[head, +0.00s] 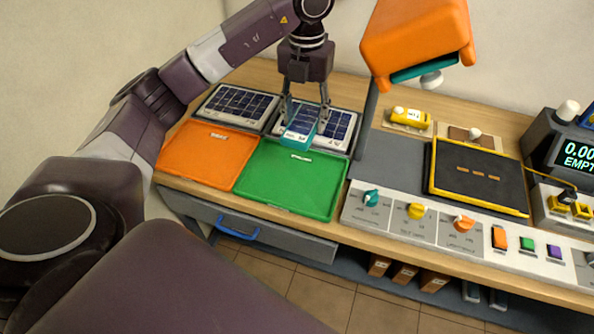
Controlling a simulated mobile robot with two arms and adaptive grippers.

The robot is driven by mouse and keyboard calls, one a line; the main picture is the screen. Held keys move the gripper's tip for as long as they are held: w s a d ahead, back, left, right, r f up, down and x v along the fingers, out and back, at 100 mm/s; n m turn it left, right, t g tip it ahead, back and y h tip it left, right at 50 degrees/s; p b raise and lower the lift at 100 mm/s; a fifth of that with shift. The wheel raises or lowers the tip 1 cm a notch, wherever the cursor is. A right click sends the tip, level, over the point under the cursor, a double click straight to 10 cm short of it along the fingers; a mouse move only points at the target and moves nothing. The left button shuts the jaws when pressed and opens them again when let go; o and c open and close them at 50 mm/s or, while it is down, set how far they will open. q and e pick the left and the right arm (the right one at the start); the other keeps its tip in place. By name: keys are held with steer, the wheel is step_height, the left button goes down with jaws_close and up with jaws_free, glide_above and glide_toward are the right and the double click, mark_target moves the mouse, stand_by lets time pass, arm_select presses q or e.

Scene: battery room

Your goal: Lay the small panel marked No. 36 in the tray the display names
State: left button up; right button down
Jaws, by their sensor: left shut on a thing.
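My left gripper (305,119) points down and is shut on a small teal-edged panel (299,134) with a white label. The label is too small to read. The panel is above the back edge of the green tray (290,180), in front of a larger solar panel (342,127). An orange tray (205,155) lies left of the green one. Both trays look empty. My right gripper is not in view.
Another solar panel (238,105) lies behind the orange tray. An orange lamp-like head (418,40) on a post stands right of the gripper. Knobs and buttons line a front console (390,222). A meter at the right (575,155) reads "0.00 EMPTY". A drawer has a blue handle (237,230).

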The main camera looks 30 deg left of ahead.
arm_select(q)
steer(key=shift+f, duration=0.2)
glide_above(303, 180)
step_height(303, 180, down, 5)
step_height(303, 180, down, 9)
steer(key=shift+s+r+p, duration=0.1)
steer(key=shift+p, duration=0.75)
steer(key=shift+f+p, duration=0.6)
steer(key=shift+f, duration=2.15)
steer(key=shift+f, duration=0.15)
steer(key=o, duration=1.4)
